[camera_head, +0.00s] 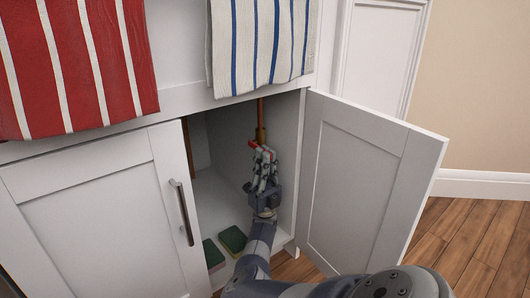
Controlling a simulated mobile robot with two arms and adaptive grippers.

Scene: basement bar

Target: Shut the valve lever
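A vertical copper pipe (261,110) comes down inside the open cabinet. A brass valve (260,135) sits at its lower end. A small red valve lever (253,145) shows at the valve, with its left end pointing left. My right gripper (264,155) reaches into the cabinet from below, and its fingertips are at the lever. The fingers hide part of the lever and the valve's lower part. I cannot tell whether the fingers touch or grip it. My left gripper is not in view.
The right cabinet door (355,185) stands open, beside my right arm. The left door (105,215) appears shut. Two green sponges (233,239) lie on the cabinet floor. A red striped towel (80,65) and a white-and-blue towel (262,45) hang above.

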